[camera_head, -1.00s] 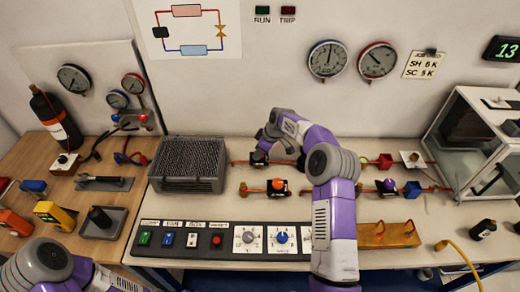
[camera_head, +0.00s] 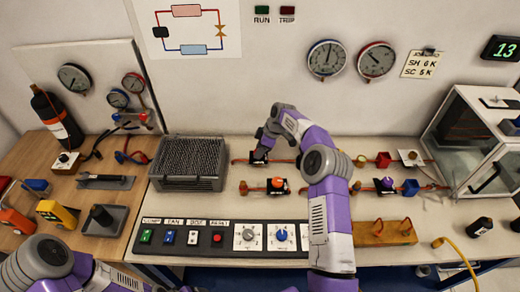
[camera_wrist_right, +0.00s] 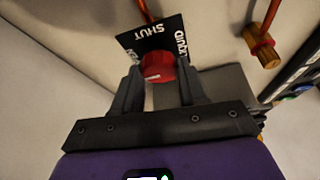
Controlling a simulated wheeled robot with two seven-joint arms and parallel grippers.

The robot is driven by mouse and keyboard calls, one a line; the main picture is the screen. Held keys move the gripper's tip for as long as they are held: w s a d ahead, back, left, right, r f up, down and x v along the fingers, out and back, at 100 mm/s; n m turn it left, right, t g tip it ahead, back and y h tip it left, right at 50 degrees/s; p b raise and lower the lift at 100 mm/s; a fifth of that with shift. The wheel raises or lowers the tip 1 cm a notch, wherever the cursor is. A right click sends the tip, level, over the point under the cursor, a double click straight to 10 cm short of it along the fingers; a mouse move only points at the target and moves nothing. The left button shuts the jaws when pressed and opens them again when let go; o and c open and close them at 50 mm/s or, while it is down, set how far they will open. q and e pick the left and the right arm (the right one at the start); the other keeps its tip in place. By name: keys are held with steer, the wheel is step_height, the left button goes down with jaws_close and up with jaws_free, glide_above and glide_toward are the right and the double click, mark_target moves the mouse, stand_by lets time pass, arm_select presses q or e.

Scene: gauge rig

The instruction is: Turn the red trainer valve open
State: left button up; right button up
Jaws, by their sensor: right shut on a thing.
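The red trainer valve knob (camera_wrist_right: 158,68) shows in the right wrist view, with a short white mark on its face. It sits on a black label plate (camera_wrist_right: 150,38) reading SHUT and LIQUID; another word is partly hidden. My right gripper (camera_wrist_right: 157,88) has its two fingers on either side of the knob, shut on it. In the head view, my right gripper (camera_head: 262,153) is over the left end of the back pipe row and hides the knob. My left arm comes in at the bottom left, but its gripper is out of view.
An orange-knobbed valve (camera_head: 277,184) sits just in front of my right gripper, and a purple-knobbed valve (camera_head: 387,184) farther right. A grey finned unit (camera_head: 190,163) stands to the left. The switch panel (camera_head: 217,238) runs along the front. A glass-fronted cabinet (camera_head: 470,130) stands at right.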

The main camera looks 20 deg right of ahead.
steer(key=o, duration=1.1)
steer(key=shift+c, duration=0.2)
steer(key=v, duration=0.7)
steer(key=shift+r, duration=0.3)
steer(key=shift+s, duration=0.1)
